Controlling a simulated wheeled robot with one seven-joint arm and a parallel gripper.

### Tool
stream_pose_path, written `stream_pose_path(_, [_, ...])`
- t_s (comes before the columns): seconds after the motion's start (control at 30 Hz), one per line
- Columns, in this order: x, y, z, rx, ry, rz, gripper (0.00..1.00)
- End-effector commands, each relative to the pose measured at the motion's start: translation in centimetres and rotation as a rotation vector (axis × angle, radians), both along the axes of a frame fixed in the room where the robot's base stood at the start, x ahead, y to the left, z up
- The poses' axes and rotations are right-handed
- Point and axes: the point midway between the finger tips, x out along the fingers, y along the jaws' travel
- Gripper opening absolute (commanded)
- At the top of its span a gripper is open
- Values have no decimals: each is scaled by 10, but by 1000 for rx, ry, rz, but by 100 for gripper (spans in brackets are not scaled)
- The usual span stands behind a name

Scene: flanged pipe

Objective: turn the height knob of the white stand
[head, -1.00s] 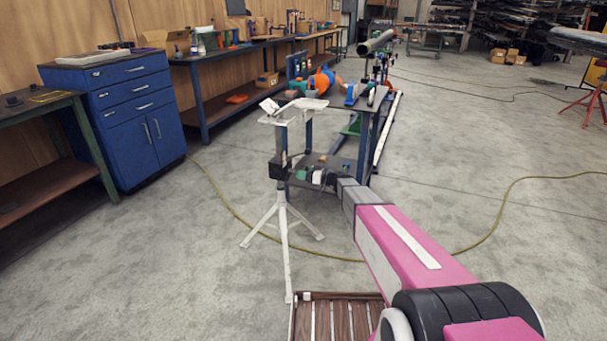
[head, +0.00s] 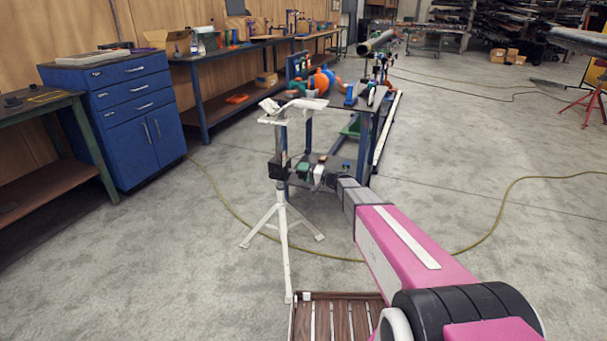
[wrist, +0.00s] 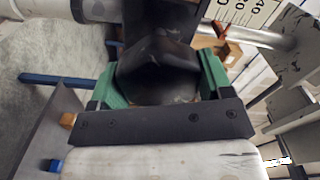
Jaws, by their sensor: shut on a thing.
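The white stand (head: 283,232) stands upright on its tripod legs in the head view, with a white V-shaped top. Its black height knob sits on the dark collar (head: 278,169) partway up the post. In the wrist view the black knob (wrist: 158,72) fills the middle, between the green fingers of my gripper (wrist: 162,84). My gripper is shut on the knob, with a finger against each side. In the head view my gripper (head: 300,170) reaches the collar from the right, and the knob itself is hard to make out there. A number scale (wrist: 245,12) shows beside the knob.
A dark workbench with a lower shelf (head: 335,168) stands close behind the stand and gripper. A wooden slatted surface (head: 340,318) is at the front. A blue cabinet (head: 125,115) is at the left. A yellow hose (head: 225,205) crosses the open concrete floor.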

Motion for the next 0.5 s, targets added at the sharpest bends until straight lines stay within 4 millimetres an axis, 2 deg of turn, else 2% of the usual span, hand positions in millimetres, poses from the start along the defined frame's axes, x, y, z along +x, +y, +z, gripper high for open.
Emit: stream_pose_path(0.5, [0, 0, -2, 151, 427, 1, 49])
